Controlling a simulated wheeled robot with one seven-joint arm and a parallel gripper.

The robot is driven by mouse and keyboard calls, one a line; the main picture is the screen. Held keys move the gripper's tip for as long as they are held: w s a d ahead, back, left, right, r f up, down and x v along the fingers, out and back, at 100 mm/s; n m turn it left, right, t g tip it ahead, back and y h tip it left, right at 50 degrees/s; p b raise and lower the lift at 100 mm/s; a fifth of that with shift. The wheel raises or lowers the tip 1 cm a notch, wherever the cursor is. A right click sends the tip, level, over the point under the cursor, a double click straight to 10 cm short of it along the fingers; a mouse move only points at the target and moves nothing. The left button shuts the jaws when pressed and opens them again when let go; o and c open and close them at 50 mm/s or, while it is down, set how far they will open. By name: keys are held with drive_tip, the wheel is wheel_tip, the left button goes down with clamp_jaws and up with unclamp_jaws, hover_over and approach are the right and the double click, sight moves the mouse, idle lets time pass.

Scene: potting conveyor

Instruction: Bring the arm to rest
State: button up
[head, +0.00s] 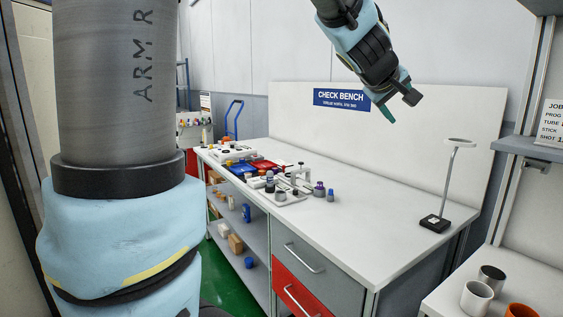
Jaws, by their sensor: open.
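My gripper (398,104) is at the upper right in the head view, raised in the air in front of the bench's white back panel. Its fingers point down and to the right. The fingers are apart, one green-tipped and one dark, and nothing shows between them. A large part of my arm (115,90), marked "ARM R", fills the left side of the view. The check bench (365,230) stands below the gripper, well apart from it.
Small parts and blue and red trays (262,164) stand on the bench's left half. A lamp (436,222) stands at its right end. Metal cups (476,296) and an orange one (521,311) are at lower right. A shelf (530,147) juts in at right.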

drive_tip(key=s+a+f+m+g+y, duration=0.25)
drive_tip(key=a+f+y, duration=0.25)
drive_tip(key=a+f, duration=1.3)
drive_tip(key=s+a+f+g+y, duration=0.1)
drive_tip(key=s+a+f+g, duration=0.1)
drive_tip(key=s+a+f, duration=0.3)
drive_tip(key=s+a+f+g+y, duration=0.2)
drive_tip(key=s+a+f, duration=0.3)
drive_tip(key=a, duration=0.5)
drive_tip(key=shift+a, duration=0.35)
drive_tip(key=shift+g, duration=0.25)
idle(1.3)
